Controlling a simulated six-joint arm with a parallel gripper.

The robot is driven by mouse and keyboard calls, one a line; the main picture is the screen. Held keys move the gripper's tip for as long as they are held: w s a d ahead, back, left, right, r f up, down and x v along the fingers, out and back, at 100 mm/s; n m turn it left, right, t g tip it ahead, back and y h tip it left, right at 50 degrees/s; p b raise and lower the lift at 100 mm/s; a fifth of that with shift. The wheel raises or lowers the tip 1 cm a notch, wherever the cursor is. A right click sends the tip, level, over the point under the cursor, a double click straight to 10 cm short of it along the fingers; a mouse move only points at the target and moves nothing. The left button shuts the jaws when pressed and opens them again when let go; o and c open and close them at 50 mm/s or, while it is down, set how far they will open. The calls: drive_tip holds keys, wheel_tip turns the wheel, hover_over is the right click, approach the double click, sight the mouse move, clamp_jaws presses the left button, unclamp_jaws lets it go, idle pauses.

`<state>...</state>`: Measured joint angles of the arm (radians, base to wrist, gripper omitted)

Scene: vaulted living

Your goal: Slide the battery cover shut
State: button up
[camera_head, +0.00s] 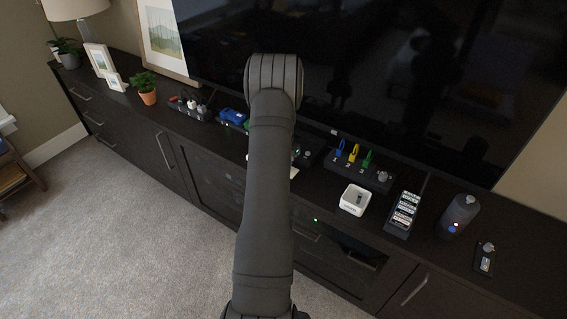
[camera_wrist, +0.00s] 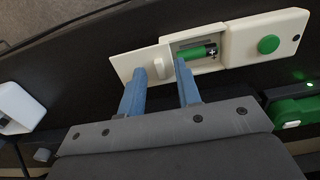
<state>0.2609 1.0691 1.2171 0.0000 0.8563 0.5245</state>
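The cream device (camera_wrist: 232,45) lies on the dark cabinet top in the wrist view, with a round green button (camera_wrist: 268,44) near its right end. Its battery compartment is open and shows a green battery (camera_wrist: 193,53) with a plus mark. The flat cream battery cover (camera_wrist: 132,63) sits slid out to the left, with a raised ridge on it (camera_wrist: 162,69). My gripper (camera_wrist: 160,68) has two blue fingers, spread apart, one to each side of the ridge. I cannot tell whether either finger touches it. In the head view my arm hides most of the device.
A white box (camera_wrist: 18,106) lies at the left of the wrist view, and a green-and-black item (camera_wrist: 290,115) at the right. In the head view, the cabinet also holds a rack with coloured clips (camera_head: 350,165), a white bin (camera_head: 354,200) and a grey bottle (camera_head: 459,217).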

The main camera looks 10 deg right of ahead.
clamp_jaws()
drive_tip(key=shift+w+a, duration=1.15)
drive_tip(key=shift+w, duration=0.05)
unclamp_jaws()
drive_tip(key=shift+r, duration=0.1)
wheel_tip(320, 180, up, 17)
drive_tip(key=shift+r, duration=0.1)
